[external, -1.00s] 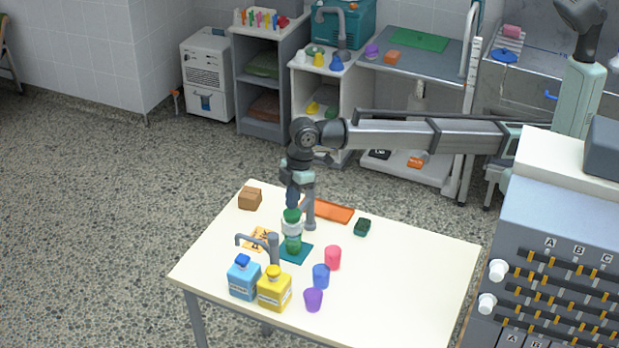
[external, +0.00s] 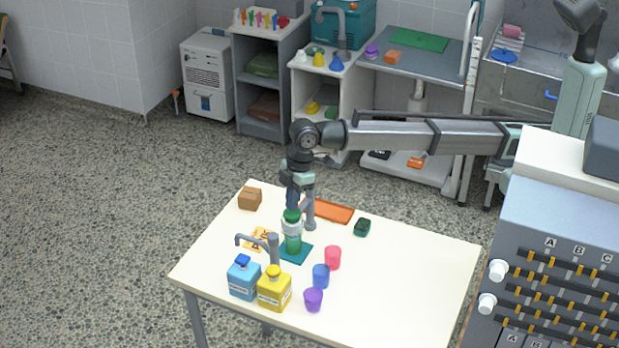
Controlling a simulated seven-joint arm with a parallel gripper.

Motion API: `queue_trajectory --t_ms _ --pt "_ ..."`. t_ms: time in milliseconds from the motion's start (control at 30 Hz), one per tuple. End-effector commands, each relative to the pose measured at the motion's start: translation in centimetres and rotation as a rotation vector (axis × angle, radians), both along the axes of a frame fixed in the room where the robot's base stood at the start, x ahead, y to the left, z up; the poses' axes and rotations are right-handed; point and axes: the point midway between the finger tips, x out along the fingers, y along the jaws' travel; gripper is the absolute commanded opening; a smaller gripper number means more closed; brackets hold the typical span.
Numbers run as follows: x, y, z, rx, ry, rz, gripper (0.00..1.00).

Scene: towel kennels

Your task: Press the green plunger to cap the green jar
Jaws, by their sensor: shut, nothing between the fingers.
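The green plunger (external: 292,216) shows as a dark green knob at the top of a pale collar, beside a grey post. The green jar (external: 293,244) is upright directly below it, on a teal mat (external: 302,257) on the cream table. My gripper (external: 293,208) is shut and empty, pointing down with its tips right at the top of the plunger. It seems to touch the knob, but the contact is too small to be sure. The tips partly hide the knob's top, and I cannot tell whether a cap sits on the jar.
An orange tray (external: 335,211) lies behind. The table's right side is clear.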

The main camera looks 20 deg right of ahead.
Motion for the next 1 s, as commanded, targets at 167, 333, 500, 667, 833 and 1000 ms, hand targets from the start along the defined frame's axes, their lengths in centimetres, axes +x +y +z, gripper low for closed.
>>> queue_trajectory --t_ms 167,333,500,667,833,1000 --pt "0.0 0.0 -0.5 0.000 0.000 0.000 0.00" --pt "0.0 0.0 -1.0 0.000 0.000 0.000 0.00" --pt "0.0 0.0 -1.5 0.000 0.000 0.000 0.00" --pt "0.0 0.0 -2.0 0.000 0.000 0.000 0.00" --pt "0.0 0.0 -2.2 0.000 0.000 0.000 0.00" --pt "0.0 0.0 -2.2 0.000 0.000 0.000 0.00"
